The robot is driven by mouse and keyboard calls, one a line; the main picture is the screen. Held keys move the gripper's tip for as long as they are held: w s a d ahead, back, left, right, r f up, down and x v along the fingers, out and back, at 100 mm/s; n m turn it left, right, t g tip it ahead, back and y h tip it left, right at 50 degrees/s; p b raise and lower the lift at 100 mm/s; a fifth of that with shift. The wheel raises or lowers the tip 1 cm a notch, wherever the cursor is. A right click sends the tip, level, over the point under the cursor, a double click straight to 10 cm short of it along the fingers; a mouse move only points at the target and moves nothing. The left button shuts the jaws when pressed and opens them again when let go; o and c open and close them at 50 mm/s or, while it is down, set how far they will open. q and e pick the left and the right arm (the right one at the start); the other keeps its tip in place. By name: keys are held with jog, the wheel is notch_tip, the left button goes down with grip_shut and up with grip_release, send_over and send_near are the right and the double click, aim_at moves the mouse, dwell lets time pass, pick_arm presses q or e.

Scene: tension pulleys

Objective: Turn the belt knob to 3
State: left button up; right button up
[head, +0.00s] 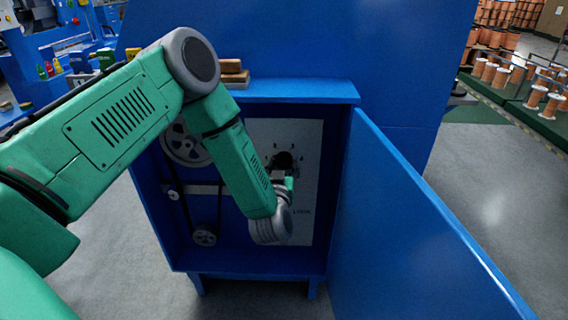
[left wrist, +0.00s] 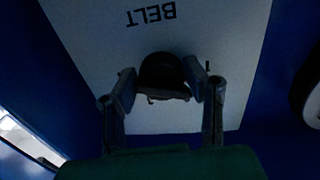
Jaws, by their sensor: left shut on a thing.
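The dark belt knob (head: 284,159) sits on a pale panel (head: 312,150) inside the open blue cabinet, with small marks around it. My left gripper (head: 286,177) reaches in from the left and is at the knob. In the left wrist view the knob (left wrist: 160,70) is between the two fingers of my left gripper (left wrist: 160,86), which is shut on it. The word BELT appears upside down on the panel above it. The number the knob points to is too small and dark to read. My right gripper is not in view.
The blue cabinet door (head: 410,225) stands open to the right. Pulleys, a large one (head: 186,143) and a small one (head: 204,236), with a belt are left of the panel, partly behind my arm. Brown blocks (head: 233,72) lie on top of the cabinet. Spools (head: 537,97) stand at the far right.

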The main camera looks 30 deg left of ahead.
pick_arm(q)
jog(key=m+p, duration=0.2)
jog(key=shift+r+m, duration=0.35)
jog(key=shift+m, duration=0.05)
jog(key=m+p, duration=0.1)
jog(key=m, duration=0.1)
jog(key=shift+m+p, duration=0.3)
jog(key=shift+p, duration=0.1)
jog(key=shift+m+p, duration=0.55)
jog(key=shift+m, duration=0.65)
jog(key=m, duration=0.2)
jog(key=shift+m+g+p, duration=0.3)
jog(key=shift+g, duration=0.1)
jog(key=m, duration=0.2)
jog(key=shift+d+m+y, duration=0.1)
jog(key=shift+m+y, duration=0.2)
jog(key=shift+m, duration=1.2)
jog(key=m, duration=0.1)
jog(key=m+b, duration=0.1)
jog(key=m, duration=0.1)
jog(key=shift+d+f+m+g, duration=0.1)
jog(key=shift+d+m+g, duration=0.05)
jog(key=shift+m+g, duration=0.15)
jog(key=shift+m+y+b, duration=0.3)
jog(key=shift+m+b, duration=0.05)
jog(key=shift+m, duration=0.35)
jog(key=shift+s+f, duration=0.1)
jog(key=shift+f, duration=0.05)
